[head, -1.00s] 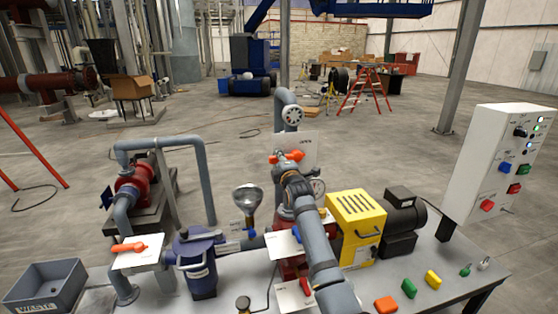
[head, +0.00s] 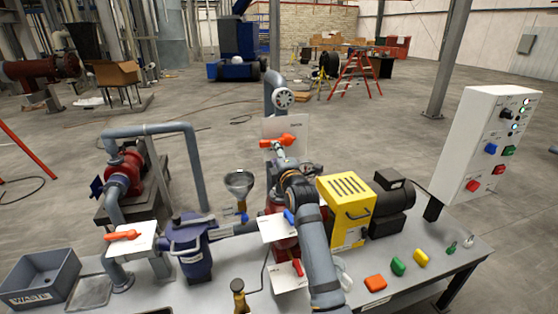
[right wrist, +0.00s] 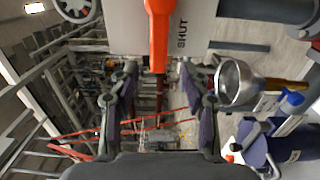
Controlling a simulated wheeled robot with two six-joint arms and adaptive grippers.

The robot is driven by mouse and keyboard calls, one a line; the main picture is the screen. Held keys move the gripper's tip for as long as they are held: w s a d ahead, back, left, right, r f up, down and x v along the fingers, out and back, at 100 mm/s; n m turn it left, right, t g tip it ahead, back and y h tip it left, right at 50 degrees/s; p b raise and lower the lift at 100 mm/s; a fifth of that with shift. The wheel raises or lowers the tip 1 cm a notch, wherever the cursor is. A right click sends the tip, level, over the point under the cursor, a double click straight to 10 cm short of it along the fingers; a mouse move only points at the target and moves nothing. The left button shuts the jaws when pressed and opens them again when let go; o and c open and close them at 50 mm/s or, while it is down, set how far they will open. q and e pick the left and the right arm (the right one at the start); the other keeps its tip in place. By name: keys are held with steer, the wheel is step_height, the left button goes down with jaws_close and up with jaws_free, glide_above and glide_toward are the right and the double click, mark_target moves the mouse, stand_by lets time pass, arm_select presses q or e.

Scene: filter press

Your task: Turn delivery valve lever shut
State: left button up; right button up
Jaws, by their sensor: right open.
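The orange delivery valve lever (head: 278,141) lies roughly level across a white plate (head: 296,128) on the upright grey pipe at the centre. In the right wrist view the lever (right wrist: 158,38) comes down from the top edge, beside the word SHUT on the plate (right wrist: 196,25). My right gripper (head: 280,158) is just below and in front of the lever. In the wrist view its two fingers (right wrist: 161,98) are spread apart with nothing between them, and the lever's end shows above the gap. My left gripper is not in view.
A handwheel (head: 284,98) sits above the plate. A funnel (head: 240,183) and a blue-lidded vessel (head: 188,240) stand to the left. A yellow machine (head: 346,208) is close on the right. Another orange lever (head: 122,236) is at the left.

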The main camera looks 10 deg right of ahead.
steer(key=s, duration=0.3)
steer(key=shift+s+d, duration=0.1)
steer(key=shift+s, duration=0.25)
